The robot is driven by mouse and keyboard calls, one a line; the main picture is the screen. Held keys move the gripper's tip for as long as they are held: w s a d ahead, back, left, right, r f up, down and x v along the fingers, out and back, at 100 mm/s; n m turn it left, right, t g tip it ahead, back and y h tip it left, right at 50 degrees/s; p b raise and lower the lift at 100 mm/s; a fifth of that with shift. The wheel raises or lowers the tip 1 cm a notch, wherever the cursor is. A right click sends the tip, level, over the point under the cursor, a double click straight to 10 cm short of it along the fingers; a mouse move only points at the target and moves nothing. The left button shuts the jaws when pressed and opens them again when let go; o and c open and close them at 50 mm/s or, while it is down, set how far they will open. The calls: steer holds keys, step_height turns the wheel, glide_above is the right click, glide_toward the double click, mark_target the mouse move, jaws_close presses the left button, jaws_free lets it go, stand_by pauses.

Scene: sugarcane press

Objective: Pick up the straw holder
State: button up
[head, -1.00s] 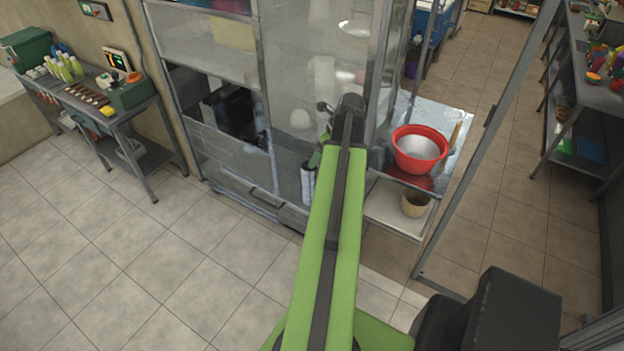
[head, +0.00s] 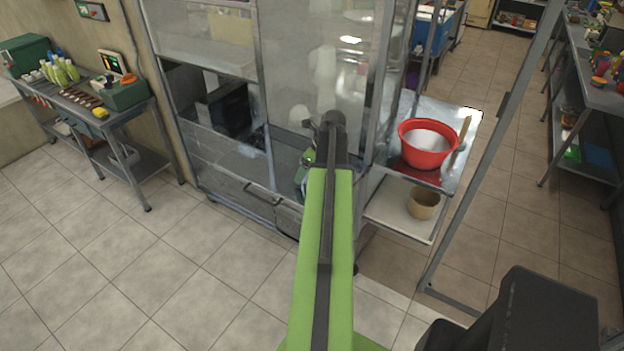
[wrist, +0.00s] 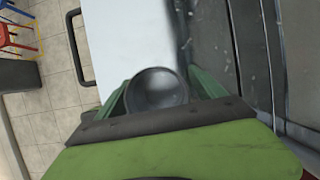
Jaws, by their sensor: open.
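In the wrist view a round, dark grey, hollow metal cup (wrist: 157,92), possibly the straw holder, shows between the two green fingers of my gripper (wrist: 160,88). The fingers are apart, one on each side of it; I cannot tell whether they touch it. No straws show in it. In the head view my gripper (head: 308,168) is mostly hidden behind my arm, low in front of the glass-panelled press cabinet (head: 225,165). The cup is not clear in that view.
A side shelf right of my arm bears a red bowl (head: 427,158); a tan pot (head: 424,204) stands on its lower board (head: 390,212). A metal post (head: 483,165) rises farther right. A workbench (head: 85,100) stands at the left. The tiled floor (head: 150,260) before it is clear.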

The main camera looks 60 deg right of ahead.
steer(key=shift+w+f, duration=0.1)
steer(key=shift+f, duration=0.05)
steer(key=shift+c, duration=0.3)
jaws_close()
steer(key=shift+p, duration=0.3)
step_height(320, 180, up, 5)
steer(key=p, duration=0.4)
steer(key=shift+f, duration=0.2)
steer(key=s+d+r+p, duration=0.5)
steer(key=d+r+p, duration=0.1)
steer(key=d, duration=0.4)
steer(key=shift+d+r+p, duration=0.2)
steer(key=shift+d+p, duration=0.1)
steer(key=shift+p, duration=0.1)
